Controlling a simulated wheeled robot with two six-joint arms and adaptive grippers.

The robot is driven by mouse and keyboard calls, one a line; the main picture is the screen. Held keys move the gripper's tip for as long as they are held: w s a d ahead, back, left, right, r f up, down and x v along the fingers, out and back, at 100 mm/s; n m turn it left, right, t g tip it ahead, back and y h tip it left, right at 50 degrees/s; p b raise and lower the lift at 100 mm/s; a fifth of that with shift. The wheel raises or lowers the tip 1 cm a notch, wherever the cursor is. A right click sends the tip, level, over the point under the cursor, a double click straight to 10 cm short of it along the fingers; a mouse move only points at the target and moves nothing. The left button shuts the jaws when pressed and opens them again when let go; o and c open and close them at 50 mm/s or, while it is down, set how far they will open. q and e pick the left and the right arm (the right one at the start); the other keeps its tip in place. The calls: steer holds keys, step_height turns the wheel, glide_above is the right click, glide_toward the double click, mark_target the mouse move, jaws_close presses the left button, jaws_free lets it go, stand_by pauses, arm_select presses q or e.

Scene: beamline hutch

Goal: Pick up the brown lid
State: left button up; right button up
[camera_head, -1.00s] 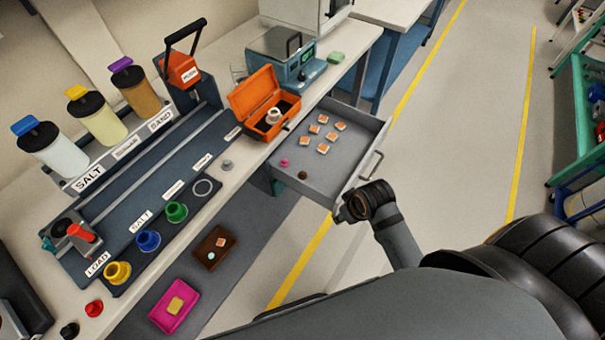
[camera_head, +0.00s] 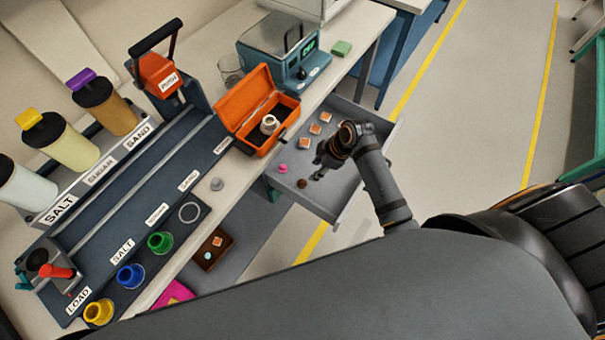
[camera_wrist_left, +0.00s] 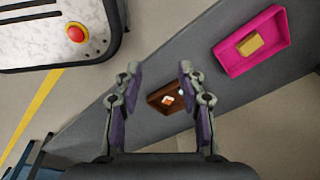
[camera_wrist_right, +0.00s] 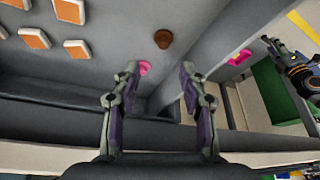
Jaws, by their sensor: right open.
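My right gripper (camera_head: 318,173) is open and empty over the drawer, close to the brown lid. My left gripper (camera_wrist_left: 157,68) shows in the left wrist view, open and empty, above a brown tray (camera_wrist_left: 174,97).
Several orange-and-white squares (camera_wrist_right: 33,38) lie in the drawer. An orange open box (camera_head: 249,119) stands on the counter beside it. A magenta tray (camera_wrist_left: 282,42) with a yellow block sits lower down.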

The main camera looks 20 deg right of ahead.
mark_target(302, 182)
steer(key=x, duration=0.4)
steer(key=shift+s+a, duration=0.15)
steer(key=shift+a, duration=0.05)
steer(key=shift+f, duration=0.4)
steer(key=shift+a+f, duration=0.15)
steer(key=shift+f, duration=0.15)
steer(key=x, duration=0.4)
steer(key=shift+a, duration=0.2)
steer(key=shift+f, duration=0.2)
arm_select(q)
steer(key=s, duration=0.3)
steer(key=shift+s+a+f, duration=0.15)
steer(key=shift+s+a, duration=0.05)
arm_select(e)
steer(key=c, duration=0.7)
steer(key=shift+c, duration=0.3)
